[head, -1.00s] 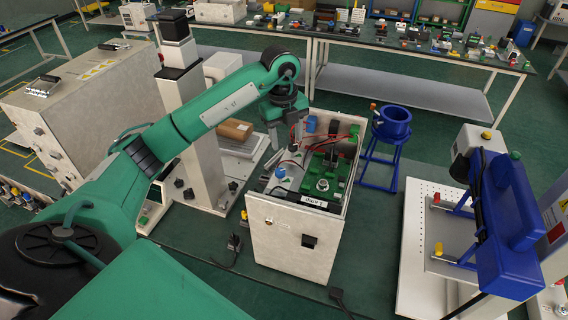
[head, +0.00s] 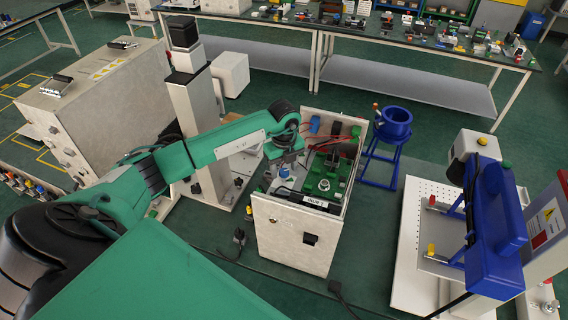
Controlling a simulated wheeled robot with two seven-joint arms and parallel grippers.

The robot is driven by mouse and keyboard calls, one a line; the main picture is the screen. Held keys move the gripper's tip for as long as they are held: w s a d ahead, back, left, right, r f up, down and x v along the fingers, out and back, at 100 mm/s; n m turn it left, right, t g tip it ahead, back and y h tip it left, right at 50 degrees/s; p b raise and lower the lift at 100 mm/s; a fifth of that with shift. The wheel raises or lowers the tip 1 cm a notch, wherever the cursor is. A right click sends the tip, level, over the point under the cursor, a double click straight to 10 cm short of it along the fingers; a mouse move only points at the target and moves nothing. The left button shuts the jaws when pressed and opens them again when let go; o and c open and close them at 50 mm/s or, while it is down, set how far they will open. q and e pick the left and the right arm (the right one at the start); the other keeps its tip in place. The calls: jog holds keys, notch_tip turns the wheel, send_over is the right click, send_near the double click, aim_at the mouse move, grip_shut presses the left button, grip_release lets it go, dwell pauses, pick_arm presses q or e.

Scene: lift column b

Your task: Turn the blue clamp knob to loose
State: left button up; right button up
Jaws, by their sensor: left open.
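A small blue knob (head: 284,172) shows inside the open-topped light grey cabinet (head: 290,238), near its left side. It may be the clamp knob; its turn position is too small to read. A second blue part (head: 315,124) sits at the cabinet's back left. My left gripper (head: 284,167) points down into the cabinet, right above the small blue knob and partly covering it. Its jaws are open; whether the fingers touch the knob cannot be told. My right gripper is out of view.
The cabinet holds a green block (head: 326,178) and red wires. A white lift column (head: 202,120) stands left of it. A blue funnel stand (head: 394,125) is behind right, and a blue machine on a white perforated base (head: 410,250) is at right.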

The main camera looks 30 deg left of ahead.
pick_arm(q)
jog(key=shift+f, duration=0.35)
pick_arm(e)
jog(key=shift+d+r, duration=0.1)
pick_arm(q)
jog(key=c, duration=1)
jog(key=shift+o, duration=0.2)
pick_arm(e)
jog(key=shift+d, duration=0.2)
